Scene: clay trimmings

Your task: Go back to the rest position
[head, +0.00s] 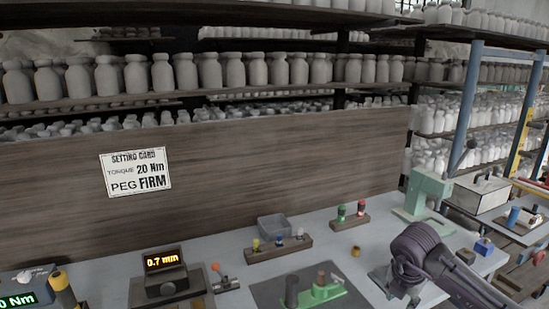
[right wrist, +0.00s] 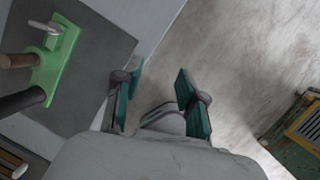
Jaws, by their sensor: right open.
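My right arm comes in from the right in the head view, its wrist bent down over the front right of the bench (head: 215,246). In the right wrist view my right gripper (right wrist: 158,97) is open, with two teal finger pads apart and nothing between them. It is above the bench edge and the floor, to the right of the dark mat (right wrist: 105,45). The same green fixture (head: 321,294) is in the head view. My left gripper is not in view.
A setting card (head: 136,172) reads torque 20 Nm, peg FIRM. A gauge (head: 164,262) shows 0.7 mm. In the wrist view, bare floor (right wrist: 225,60) lies right of the bench.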

